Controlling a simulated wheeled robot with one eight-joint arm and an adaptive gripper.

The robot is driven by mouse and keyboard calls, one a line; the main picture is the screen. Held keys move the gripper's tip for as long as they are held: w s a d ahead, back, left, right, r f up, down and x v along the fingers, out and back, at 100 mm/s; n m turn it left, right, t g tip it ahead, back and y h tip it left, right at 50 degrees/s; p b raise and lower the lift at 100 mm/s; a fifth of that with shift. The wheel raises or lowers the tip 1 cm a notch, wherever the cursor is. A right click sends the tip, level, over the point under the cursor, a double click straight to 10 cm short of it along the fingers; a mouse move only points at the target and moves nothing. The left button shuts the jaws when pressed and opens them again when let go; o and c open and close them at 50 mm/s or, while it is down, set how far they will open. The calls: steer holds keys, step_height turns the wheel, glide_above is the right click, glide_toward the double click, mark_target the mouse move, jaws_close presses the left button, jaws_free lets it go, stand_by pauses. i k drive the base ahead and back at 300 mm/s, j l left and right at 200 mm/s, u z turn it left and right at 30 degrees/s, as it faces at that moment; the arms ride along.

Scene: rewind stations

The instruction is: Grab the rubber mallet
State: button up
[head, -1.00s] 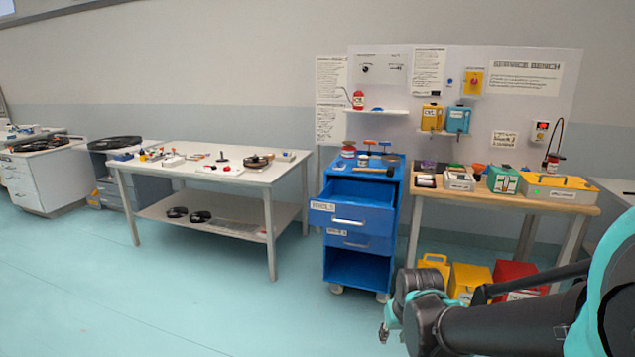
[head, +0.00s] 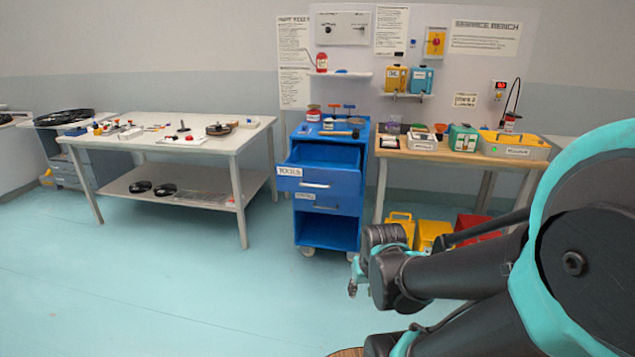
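A mallet-like tool (head: 338,133) with a tan handle and a dark head lies on top of the blue tool cart (head: 328,208), near the front edge of its top. It is small in the head view, so I cannot make out its material. The cart's upper drawer, labelled TOOLS, is pulled out. My gripper (head: 353,288) hangs low in front of the cart, right of its lower part, well apart from the tool. Only a small part of it shows past my arm, and its fingers are too small to read.
A service bench (head: 455,158) with boxes and trays stands right of the cart, with yellow and red containers below. A white table (head: 180,146) with small parts stands to the left. The floor in front of the cart and table is clear.

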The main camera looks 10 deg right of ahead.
mark_target(355, 134)
steer(key=i+l, duration=0.9)
